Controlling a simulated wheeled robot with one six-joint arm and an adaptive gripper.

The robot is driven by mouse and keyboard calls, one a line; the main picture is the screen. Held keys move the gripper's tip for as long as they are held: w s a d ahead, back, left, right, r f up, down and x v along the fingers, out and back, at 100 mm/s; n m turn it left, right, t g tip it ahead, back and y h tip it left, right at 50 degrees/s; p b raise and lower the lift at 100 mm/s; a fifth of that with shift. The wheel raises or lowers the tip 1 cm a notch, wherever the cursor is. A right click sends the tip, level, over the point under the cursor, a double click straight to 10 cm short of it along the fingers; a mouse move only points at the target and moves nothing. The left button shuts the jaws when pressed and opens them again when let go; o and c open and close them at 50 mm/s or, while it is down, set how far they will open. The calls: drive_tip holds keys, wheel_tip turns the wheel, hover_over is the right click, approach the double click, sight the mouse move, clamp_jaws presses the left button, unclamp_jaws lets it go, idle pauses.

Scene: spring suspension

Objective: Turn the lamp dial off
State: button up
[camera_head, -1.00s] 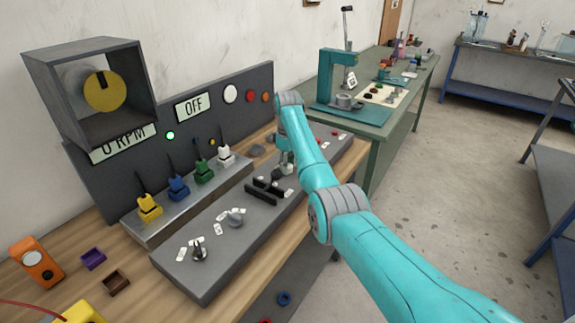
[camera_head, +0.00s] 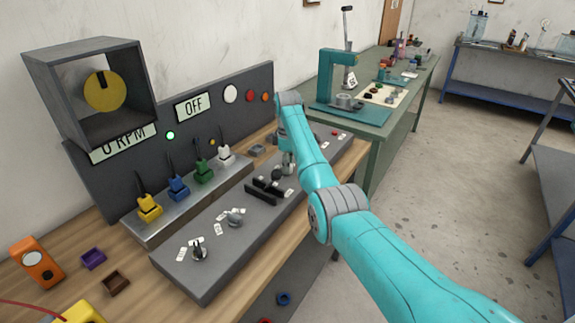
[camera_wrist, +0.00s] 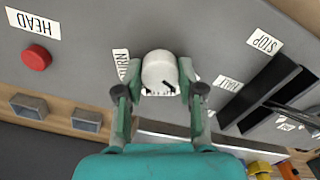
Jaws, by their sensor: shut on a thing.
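My gripper (camera_wrist: 160,90) is shut on a pale round knob (camera_wrist: 160,70) on the grey sloping panel (camera_wrist: 85,65), with one finger on each side of it. A small label stands beside the knob, upside down and not surely readable, so I cannot tell whether this is the lamp dial. In the head view my gripper (camera_head: 288,164) is down at the far part of the panel and mostly covers the knob. Two other dials, one dark (camera_head: 199,254) and one grey (camera_head: 235,217), stand on the near part.
A red button (camera_wrist: 36,57) labelled HEAD and black slotted levers (camera_head: 263,190) flank my gripper. Behind are colored toggles (camera_head: 178,187), a lit green lamp (camera_head: 170,135) and an OFF display (camera_head: 194,105). A green bench (camera_head: 386,125) stands beyond; the floor at right is clear.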

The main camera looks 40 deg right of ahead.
drive_tip(key=o, duration=1.1)
drive_tip(key=shift+o, duration=0.2)
drive_tip(key=shift+r, duration=0.15)
wheel_tip(320, 180, up, 12)
drive_tip(key=shift+f, duration=0.2)
